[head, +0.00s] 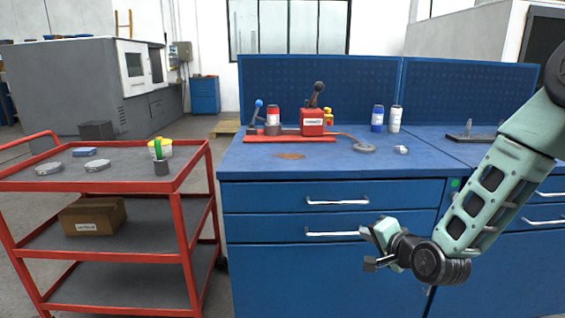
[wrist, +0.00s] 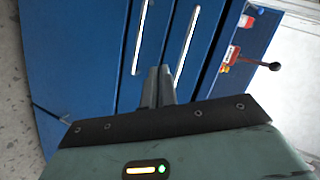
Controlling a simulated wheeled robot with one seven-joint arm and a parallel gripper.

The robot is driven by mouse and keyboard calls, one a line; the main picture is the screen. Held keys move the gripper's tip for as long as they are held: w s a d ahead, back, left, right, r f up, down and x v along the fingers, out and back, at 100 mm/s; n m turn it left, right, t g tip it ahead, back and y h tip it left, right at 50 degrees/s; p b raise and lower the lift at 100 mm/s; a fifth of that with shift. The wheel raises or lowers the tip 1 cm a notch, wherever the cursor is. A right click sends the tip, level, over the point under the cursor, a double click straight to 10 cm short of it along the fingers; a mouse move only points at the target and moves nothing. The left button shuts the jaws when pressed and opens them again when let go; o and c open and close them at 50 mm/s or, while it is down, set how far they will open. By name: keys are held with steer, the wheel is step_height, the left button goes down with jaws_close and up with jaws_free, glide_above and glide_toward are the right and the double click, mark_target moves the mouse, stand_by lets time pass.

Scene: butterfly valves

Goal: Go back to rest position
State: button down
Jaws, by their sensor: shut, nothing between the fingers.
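My gripper (head: 371,250) is in front of the blue workbench's drawers in the head view, below the level of the bench top and apart from the things on it. In the wrist view my gripper (wrist: 160,72) has its two fingers together, with nothing between them. The drawer fronts with two pale handles lie beyond the fingers there. My green arm comes in from the right of the head view, bent at the wrist. On the bench top, a red fixture (head: 312,122) with a black-knobbed lever stands on a red base plate. It also shows in the wrist view (wrist: 231,55).
The blue workbench (head: 300,262) fills the middle, with a blue back panel. A red cart (head: 118,187) on the left carries grey discs, a green-handled tool and a box (head: 93,216). Bottles (head: 377,119) stand at the back of the bench. Grey floor shows between cart and bench.

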steer(key=s+a+r+n+g, duration=0.1)
steer(key=s+a+n+g, duration=0.25)
steer(key=s, duration=0.35)
steer(key=s+a+r+n+g+h, duration=0.1)
steer(key=s+a+n+g, duration=0.3)
steer(key=s, duration=0.3)
steer(key=s+a+r+n+g, duration=0.1)
steer(key=s+a+n+g, duration=0.15)
steer(key=s+n, duration=0.4)
steer(key=s+d+r+n+g+h+p, duration=0.1)
steer(key=s+r+n+g, duration=0.1)
steer(key=s, duration=0.6)
steer(key=s+d+r+n+g+h, duration=0.1)
steer(key=s+r+n+h, duration=0.15)
steer(key=s, duration=0.45)
step_height(320, 180, up, 15)
steer(key=p, duration=1.4)
steer(key=shift+m+y+p, duration=0.35)
steer(key=shift+y, duration=0.1)
steer(key=shift+w+f, duration=0.1)
